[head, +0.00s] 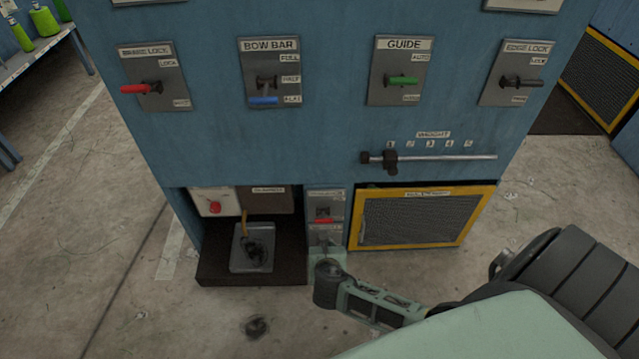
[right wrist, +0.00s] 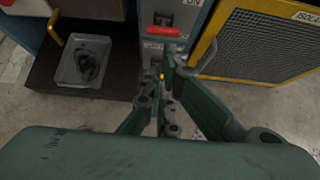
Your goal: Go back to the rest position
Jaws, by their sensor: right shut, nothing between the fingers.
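My right arm comes in from the lower right in the head view. Its green gripper (head: 328,265) is at the lower front of the blue machine (head: 320,120), just below a small switch panel (head: 325,205) with a red lever (head: 324,220). In the right wrist view the gripper (right wrist: 168,72) points at the lower part of this panel, and the red lever (right wrist: 163,31) shows just beyond the fingertips. The fingers are shut with nothing between them. Whether they touch the panel I cannot tell. My left gripper is not in view.
A dark ledge with a grey tray (head: 251,262) is left of the gripper. A yellow-framed mesh panel (head: 425,217) is right of it. Levers and a weight rail (head: 440,158) stick out above. The concrete floor in front is mostly clear.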

